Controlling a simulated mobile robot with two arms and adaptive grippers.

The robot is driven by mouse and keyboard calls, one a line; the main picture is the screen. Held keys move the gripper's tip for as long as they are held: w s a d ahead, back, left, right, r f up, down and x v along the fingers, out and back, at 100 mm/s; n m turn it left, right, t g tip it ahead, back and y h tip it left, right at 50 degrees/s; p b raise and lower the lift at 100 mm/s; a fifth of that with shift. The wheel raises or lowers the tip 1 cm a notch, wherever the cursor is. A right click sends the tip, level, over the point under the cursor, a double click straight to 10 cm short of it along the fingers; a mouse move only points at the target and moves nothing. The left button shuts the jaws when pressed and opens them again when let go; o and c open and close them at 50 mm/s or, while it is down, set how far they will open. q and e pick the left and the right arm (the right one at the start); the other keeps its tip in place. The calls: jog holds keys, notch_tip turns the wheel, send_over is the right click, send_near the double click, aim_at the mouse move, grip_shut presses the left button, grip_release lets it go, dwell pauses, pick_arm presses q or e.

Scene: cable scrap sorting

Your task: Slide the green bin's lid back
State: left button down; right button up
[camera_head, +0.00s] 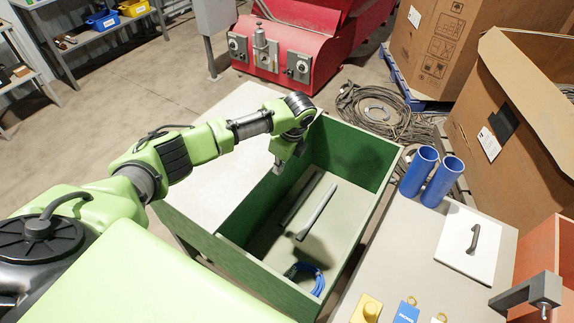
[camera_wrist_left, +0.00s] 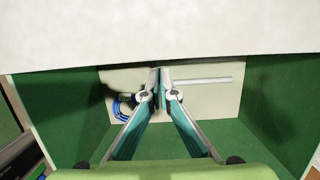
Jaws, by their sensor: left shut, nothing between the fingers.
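The green bin (camera_head: 372,232) stands in the middle of the head view; its green wall also shows in the left wrist view (camera_wrist_left: 265,100). The lid's edge also crosses the top of the left wrist view (camera_wrist_left: 160,35). My left gripper (camera_head: 277,168) is shut and empty, close to the lid's edge over the opening; its fingertips (camera_wrist_left: 161,72) meet in the wrist view. I cannot tell whether they touch the lid. My right gripper is not in view.
In the bin lie a grey bar (camera_head: 317,212), a darker strip beside it and a blue cable coil (camera_head: 310,275). Blue cylinders (camera_head: 430,178) and a white panel with a handle (camera_head: 473,240) stand to the right. Cardboard boxes (camera_head: 460,50) and a red machine (camera_head: 290,40) are behind.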

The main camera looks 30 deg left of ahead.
aim_at(267, 165)
pick_arm(q)
jog(key=shift+a, duration=0.4)
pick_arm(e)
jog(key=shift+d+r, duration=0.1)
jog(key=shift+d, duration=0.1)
pick_arm(q)
jog(key=shift+w+a+r+p, duration=0.15)
jog(key=shift+a+p, duration=0.3)
jog(key=shift+a, duration=1.15)
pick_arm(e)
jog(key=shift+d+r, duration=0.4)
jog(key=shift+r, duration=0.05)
